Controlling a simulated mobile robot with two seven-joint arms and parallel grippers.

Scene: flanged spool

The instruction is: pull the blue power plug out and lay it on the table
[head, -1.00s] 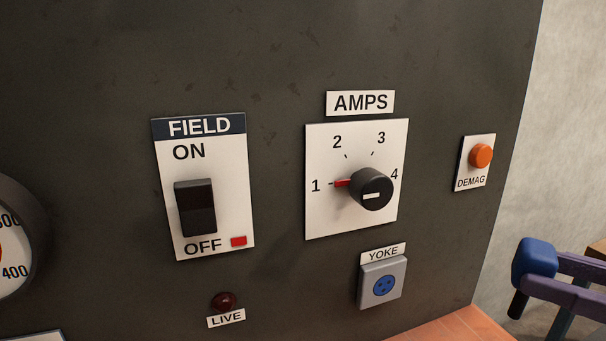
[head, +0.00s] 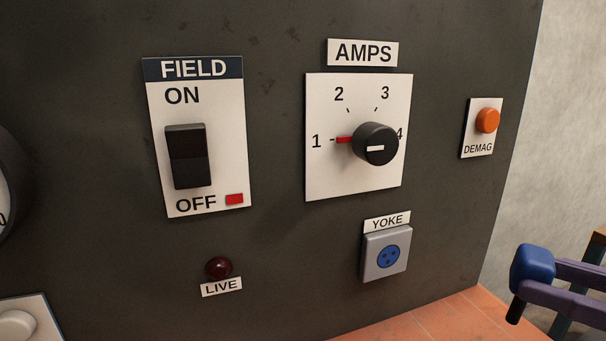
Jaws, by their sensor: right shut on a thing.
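The blue power plug (head: 532,268) is at the lower right of the head view, off the panel and in the air. My right gripper (head: 552,275) comes in from the right with its purple fingers shut on the plug. A short dark stub shows below the plug. The YOKE socket (head: 372,263), a grey plate with a blue three-hole face (head: 388,256), is empty on the panel, left of the plug and apart from it. My left gripper is not in view.
The dark panel (head: 275,230) carries the FIELD switch (head: 190,157), the AMPS knob (head: 376,144) pointing at 1, the orange DEMAG button (head: 487,120) and the dark red LIVE lamp (head: 219,267). A bare reddish tiled surface (head: 430,319) lies below the panel.

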